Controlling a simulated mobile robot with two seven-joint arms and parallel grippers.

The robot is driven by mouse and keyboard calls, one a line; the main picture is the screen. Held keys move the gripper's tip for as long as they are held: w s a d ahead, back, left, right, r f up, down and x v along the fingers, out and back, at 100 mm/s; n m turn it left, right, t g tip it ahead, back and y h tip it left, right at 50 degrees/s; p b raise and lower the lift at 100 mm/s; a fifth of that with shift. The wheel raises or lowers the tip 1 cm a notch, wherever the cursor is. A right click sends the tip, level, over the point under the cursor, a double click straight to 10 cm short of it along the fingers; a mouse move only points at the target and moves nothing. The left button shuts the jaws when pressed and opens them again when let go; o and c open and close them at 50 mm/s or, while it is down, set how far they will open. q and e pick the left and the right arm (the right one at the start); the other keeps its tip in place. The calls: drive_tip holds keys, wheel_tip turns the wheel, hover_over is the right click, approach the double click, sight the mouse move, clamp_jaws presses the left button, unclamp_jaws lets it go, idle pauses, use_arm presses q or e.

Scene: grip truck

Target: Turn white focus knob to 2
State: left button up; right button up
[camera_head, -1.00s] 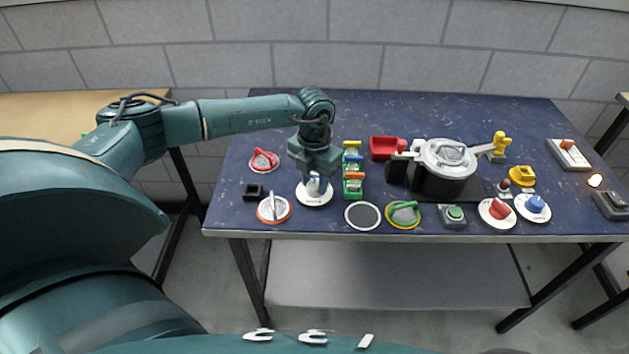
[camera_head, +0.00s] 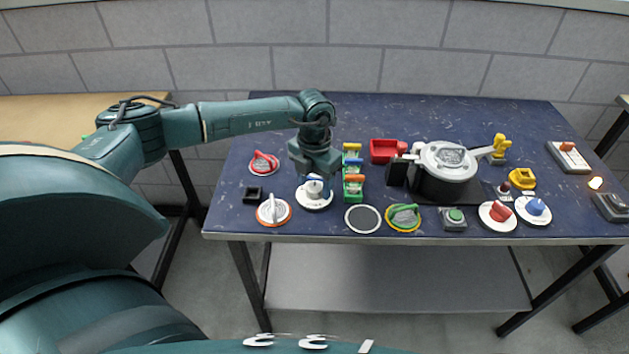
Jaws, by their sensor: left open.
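A white knob on a round white dial (camera_head: 315,202) sits on the blue table, partly hidden under my left gripper. Its markings are too small to read. My left gripper (camera_head: 315,185) is open, pointing down right at this knob, with its fingertips close around or just above it; I cannot tell whether they touch. Another white-handled knob on an orange-rimmed dial (camera_head: 273,209) is to the left and nearer the front edge. My right gripper is not in view.
Beside the gripper is a green rack with coloured blocks (camera_head: 353,188). A red knob (camera_head: 263,163) and a black block (camera_head: 254,194) lie left. A black pot (camera_head: 445,185), red bin (camera_head: 383,150) and several knobs stand right. The table's back is clear.

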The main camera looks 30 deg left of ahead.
sight(315, 187)
use_arm(q)
wheel_tip(315, 187, up, 13)
drive_tip(key=shift+b, duration=0.45)
idle(0.6)
